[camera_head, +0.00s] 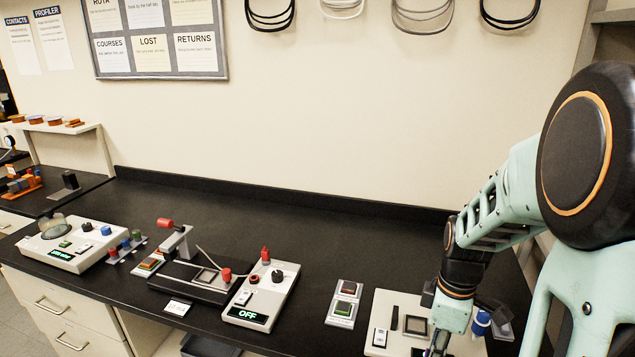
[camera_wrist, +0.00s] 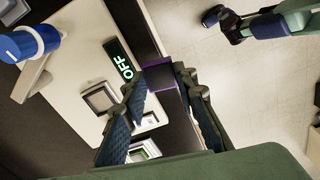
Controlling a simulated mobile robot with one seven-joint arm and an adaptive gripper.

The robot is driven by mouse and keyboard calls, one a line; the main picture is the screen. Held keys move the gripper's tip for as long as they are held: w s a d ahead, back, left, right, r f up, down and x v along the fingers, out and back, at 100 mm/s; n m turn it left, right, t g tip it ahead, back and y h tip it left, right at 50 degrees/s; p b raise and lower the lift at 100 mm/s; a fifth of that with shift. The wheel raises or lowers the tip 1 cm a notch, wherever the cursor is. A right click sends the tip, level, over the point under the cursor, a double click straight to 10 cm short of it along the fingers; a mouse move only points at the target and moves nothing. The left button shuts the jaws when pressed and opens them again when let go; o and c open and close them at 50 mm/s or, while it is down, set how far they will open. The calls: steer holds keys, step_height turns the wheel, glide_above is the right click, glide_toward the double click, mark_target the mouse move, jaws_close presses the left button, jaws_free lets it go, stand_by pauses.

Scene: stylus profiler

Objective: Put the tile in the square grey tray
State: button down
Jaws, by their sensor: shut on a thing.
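My gripper (camera_wrist: 163,85) is shut on a dark tile with purple edges (camera_wrist: 158,63), held between the fingertips in the wrist view. The tile is above the front edge of a cream instrument (camera_wrist: 85,60), near its OFF display. A square grey frame or shallow tray (camera_wrist: 103,97) lies on that instrument, left of the fingers and apart from the tile. In the head view my gripper (camera_head: 438,346) is at the bottom edge over the right-hand cream instrument (camera_head: 385,305), whose dark square (camera_head: 415,325) shows beside it. The tile cannot be made out there.
The black bench's back (camera_head: 330,210) is clear.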

steer(key=shift+w+a+f+m, duration=0.5)
steer(key=shift+w+a+m, duration=0.5)
steer(key=shift+a+m, duration=0.9)
steer(key=shift+w+a+f+m, duration=0.55)
steer(key=shift+w+a+m, duration=0.7)
steer(key=shift+m, duration=1.1)
steer(key=shift+w+a+f+m, duration=0.5)
steer(key=shift+w+a+m, duration=0.3)
steer(key=shift+a+m, duration=1.2)
